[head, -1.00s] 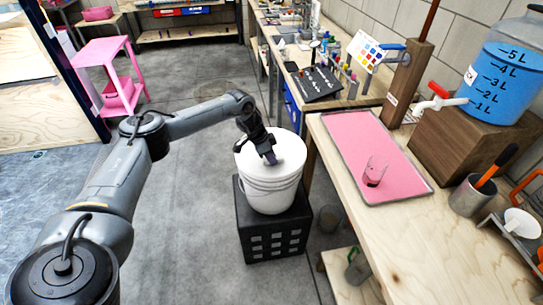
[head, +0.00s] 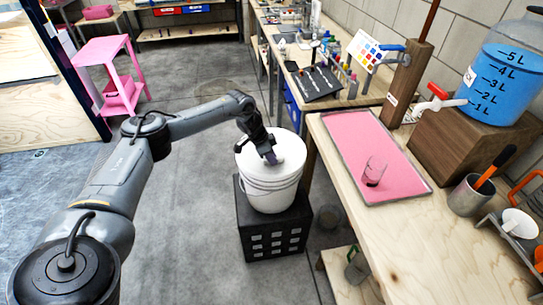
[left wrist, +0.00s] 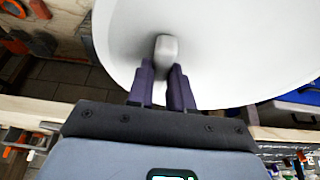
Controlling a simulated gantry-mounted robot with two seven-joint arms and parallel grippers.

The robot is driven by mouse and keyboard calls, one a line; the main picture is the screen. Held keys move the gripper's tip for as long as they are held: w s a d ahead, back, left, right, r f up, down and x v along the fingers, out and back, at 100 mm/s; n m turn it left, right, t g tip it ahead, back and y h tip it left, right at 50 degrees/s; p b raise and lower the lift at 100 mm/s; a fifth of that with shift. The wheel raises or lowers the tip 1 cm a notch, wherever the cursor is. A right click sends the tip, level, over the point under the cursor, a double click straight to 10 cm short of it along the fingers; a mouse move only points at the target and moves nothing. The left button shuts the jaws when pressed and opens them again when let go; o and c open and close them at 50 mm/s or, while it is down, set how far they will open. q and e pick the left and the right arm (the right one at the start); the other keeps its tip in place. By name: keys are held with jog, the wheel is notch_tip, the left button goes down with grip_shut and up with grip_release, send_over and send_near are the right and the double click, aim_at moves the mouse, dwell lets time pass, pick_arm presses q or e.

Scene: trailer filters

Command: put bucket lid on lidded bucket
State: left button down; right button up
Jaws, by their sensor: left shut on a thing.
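The white lidded bucket (head: 270,190) stands upright on a black crate in the head view. The white bucket lid (head: 284,139) lies over the bucket's top; I cannot tell whether it is fully seated. My left gripper (head: 270,157) is above the lid and shut on its knob. In the left wrist view the lid (left wrist: 230,60) fills the upper part, and the two purple fingers of the gripper (left wrist: 166,75) close around its pale knob. The bucket is hidden behind the lid in that view. My right gripper is not in view.
The black crate (head: 272,240) stands on the floor beside the wooden workbench (head: 420,240). A pink tray (head: 350,135) with a clear beaker (head: 374,172) is on the bench. A blue water container (head: 505,80) sits on a wooden block. Floor left of the crate is clear.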

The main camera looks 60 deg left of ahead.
pick_arm(q)
jog(key=shift+f, duration=0.5)
dwell(0.8)
jog(key=shift+f+p, duration=0.3)
jog(key=shift+p, duration=0.1)
dwell(0.5)
jog(key=shift+f+p, duration=0.1)
jog(key=shift+p, duration=0.25)
dwell(0.6)
jog(key=shift+c, duration=2.3)
grip_release()
jog(key=shift+r+p, duration=3.55)
jog(key=shift+p, duration=0.35)
